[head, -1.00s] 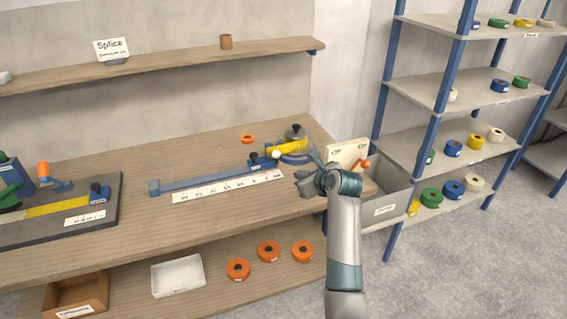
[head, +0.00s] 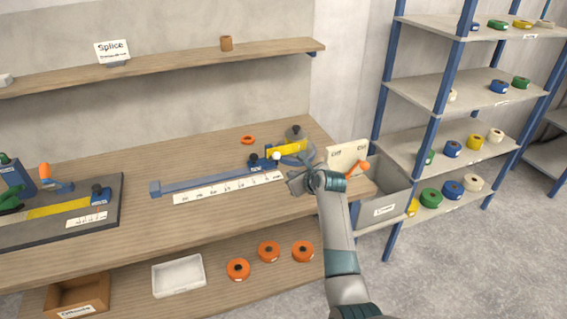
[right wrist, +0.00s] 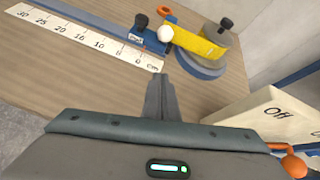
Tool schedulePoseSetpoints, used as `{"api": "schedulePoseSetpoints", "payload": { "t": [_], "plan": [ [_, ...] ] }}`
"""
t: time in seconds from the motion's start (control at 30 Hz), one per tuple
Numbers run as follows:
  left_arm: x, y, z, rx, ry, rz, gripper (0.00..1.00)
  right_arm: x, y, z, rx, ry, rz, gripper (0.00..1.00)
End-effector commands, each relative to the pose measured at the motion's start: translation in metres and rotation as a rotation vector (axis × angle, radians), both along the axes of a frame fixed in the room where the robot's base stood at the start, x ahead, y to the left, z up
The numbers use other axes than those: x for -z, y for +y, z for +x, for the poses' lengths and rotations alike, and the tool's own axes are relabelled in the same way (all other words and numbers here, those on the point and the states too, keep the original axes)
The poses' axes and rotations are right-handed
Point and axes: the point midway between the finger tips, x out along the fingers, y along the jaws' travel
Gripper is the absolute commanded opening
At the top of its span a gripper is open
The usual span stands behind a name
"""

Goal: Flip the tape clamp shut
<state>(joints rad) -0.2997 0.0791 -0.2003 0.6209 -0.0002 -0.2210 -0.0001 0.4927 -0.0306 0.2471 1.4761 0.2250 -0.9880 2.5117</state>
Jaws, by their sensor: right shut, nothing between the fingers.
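The tape clamp (head: 258,162) is a small blue block with a black knob at the right end of a long blue rail; a white ball knob (head: 277,155) sits beside it. In the right wrist view the blue clamp (right wrist: 150,42) and white ball (right wrist: 165,34) lie ahead of my fingertips. A yellow strip (head: 288,149) runs from there to the grey round base with a black knob. My right gripper (head: 301,169) is shut and empty, just right of the ball and apart from it. Whether the clamp is open is hard to tell. My left gripper is out of view.
A white ruler (head: 228,187) lies in front of the rail. A cream box marked Off with an orange lever (head: 357,168) stands right of my gripper. An orange ring (head: 248,139) lies behind. A dark board (head: 50,232) with tools is at left.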

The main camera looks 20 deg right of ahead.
Motion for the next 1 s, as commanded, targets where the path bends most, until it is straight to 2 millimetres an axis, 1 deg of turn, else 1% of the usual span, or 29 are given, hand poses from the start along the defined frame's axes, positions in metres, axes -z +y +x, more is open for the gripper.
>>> {"api": "schedulePoseSetpoints", "payload": {
  "t": [0.1,0.3,0.33,0.4,0.6,1.0],
  "plan": [
    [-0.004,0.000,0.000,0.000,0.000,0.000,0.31,0.007,0.002,0.013,-0.001,0.002,0.001,0.00],
    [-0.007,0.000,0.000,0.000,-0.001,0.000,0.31,0.019,0.003,0.032,0.000,0.001,-0.001,0.00],
    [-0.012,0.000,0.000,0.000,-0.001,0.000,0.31,0.011,0.005,0.036,-0.001,0.000,-0.002,0.00],
    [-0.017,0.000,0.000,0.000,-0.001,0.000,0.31,0.003,0.008,0.042,-0.001,-0.001,-0.001,0.00],
    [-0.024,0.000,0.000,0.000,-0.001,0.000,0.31,-0.007,0.013,0.054,-0.001,0.000,-0.001,0.00],
    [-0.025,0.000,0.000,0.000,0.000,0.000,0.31,-0.008,0.014,0.057,0.000,0.001,0.000,0.00]
  ]
}}
